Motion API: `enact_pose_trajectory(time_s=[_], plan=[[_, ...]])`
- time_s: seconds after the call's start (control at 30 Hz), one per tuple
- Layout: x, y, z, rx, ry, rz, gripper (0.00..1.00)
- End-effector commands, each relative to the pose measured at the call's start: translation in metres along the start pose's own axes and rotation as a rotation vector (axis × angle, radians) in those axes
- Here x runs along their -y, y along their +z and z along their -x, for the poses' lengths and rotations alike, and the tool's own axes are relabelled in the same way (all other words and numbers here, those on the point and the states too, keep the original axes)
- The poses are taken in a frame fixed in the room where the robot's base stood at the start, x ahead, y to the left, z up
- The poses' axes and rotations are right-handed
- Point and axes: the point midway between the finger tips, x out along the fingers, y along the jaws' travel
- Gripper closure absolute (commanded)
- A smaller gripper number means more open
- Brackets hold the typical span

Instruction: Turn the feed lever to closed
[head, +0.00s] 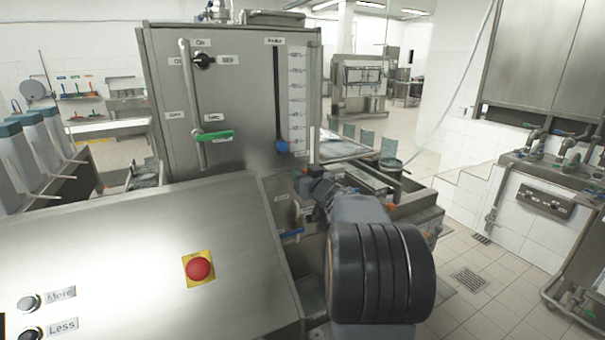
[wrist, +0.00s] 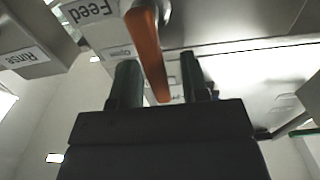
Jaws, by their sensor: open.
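The orange feed lever (wrist: 147,50) hangs from a metal pivot beside the "Feed" label in the wrist view. My gripper (wrist: 160,80) is open, with one green finger on each side of the lever. The lever's lower end lies between the fingers, and a gap shows on both sides. A small label sits just left of the lever; its word is hard to read. In the head view my arm reaches to the side of the machine and hides most of the lever's area.
A "Rinse" box (wrist: 30,62) stands left of the lever. The head view shows a tall steel cabinet (head: 235,85) with a green-handled lever (head: 213,137) and a blue slider knob (head: 281,146). A red stop button (head: 199,269) is on the sloping panel. A blue handle (head: 291,233) is left of my arm.

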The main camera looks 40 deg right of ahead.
Motion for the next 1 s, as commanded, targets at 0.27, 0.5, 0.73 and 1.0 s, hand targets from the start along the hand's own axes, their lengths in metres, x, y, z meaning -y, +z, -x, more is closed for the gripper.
enact_pose_trajectory(time_s=[0.27,0.5,0.73,1.0], plan=[[0.0,0.0002,-0.0116,0.0,0.001,0.0,0.58],[0.0001,0.0001,-0.0116,0.0,0.001,0.0,0.59],[0.0001,0.0001,-0.0114,0.0,0.0,0.0,0.81],[0.0001,0.0001,-0.0114,0.0,0.0,0.0,1.0]])
